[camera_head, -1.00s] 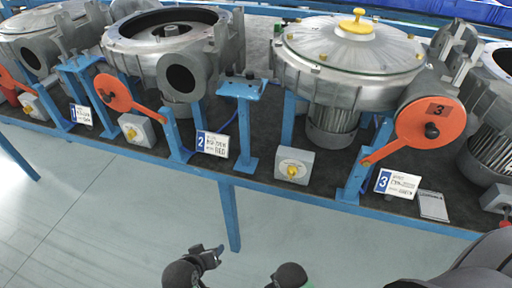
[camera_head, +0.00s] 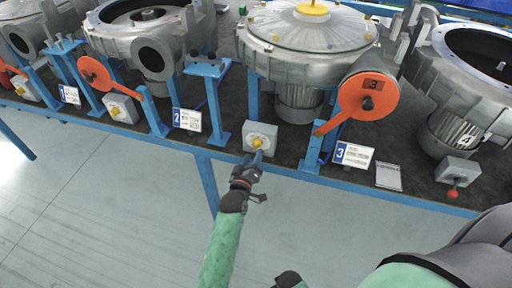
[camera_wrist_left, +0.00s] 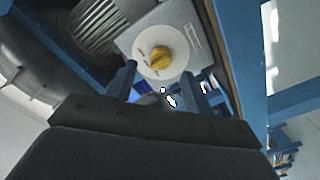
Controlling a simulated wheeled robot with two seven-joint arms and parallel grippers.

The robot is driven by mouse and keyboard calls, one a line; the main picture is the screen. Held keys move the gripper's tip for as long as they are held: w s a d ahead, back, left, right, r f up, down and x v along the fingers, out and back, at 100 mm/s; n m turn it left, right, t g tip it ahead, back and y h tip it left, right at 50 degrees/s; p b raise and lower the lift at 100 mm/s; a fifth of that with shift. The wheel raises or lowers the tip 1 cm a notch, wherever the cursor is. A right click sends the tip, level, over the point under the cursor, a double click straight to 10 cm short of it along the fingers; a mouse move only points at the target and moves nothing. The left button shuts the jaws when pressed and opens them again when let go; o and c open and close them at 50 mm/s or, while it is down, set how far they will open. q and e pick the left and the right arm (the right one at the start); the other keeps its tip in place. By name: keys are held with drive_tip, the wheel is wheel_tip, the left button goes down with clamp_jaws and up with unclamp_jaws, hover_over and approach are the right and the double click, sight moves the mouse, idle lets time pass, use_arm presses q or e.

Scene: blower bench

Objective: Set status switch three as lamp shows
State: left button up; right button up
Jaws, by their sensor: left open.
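The station three status switch is a grey box (camera_head: 262,131) with a yellow knob (camera_head: 257,142) on its front, at the bench's front edge. In the left wrist view the yellow knob (camera_wrist_left: 160,60) sits on a round white dial (camera_wrist_left: 174,42) with small marks. My left gripper (camera_head: 257,158) is open and empty just in front of the knob. In the wrist view its two fingers (camera_wrist_left: 160,80) stand apart, one on either side below the knob, not closed on it. I cannot pick out a lit lamp for station three. My right gripper's fingers are not seen.
A large grey blower (camera_head: 305,35) stands behind the switch. Right of the switch are an orange disc lever (camera_head: 352,105) marked 3 and a placard 3 (camera_head: 353,156), its text too small to read. A blue post (camera_head: 224,122) stands to the left. The floor in front is clear.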

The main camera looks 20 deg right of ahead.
sight(256, 148)
use_arm(q)
drive_tip(key=shift+p+x, duration=0.55)
drive_tip(key=shift+x, duration=1.85)
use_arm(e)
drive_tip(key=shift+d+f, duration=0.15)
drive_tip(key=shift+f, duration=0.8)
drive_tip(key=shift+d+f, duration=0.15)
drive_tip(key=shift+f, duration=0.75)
use_arm(q)
drive_tip(key=shift+a, duration=0.15)
drive_tip(key=c, duration=1)
drive_tip(key=shift+o, duration=0.2)
drive_tip(key=shift+m, duration=0.4)
drive_tip(key=m, duration=0.4)
drive_tip(key=shift+p, duration=0.3)
drive_tip(key=shift+f+m, duration=0.1)
drive_tip(key=shift+m, duration=1.9)
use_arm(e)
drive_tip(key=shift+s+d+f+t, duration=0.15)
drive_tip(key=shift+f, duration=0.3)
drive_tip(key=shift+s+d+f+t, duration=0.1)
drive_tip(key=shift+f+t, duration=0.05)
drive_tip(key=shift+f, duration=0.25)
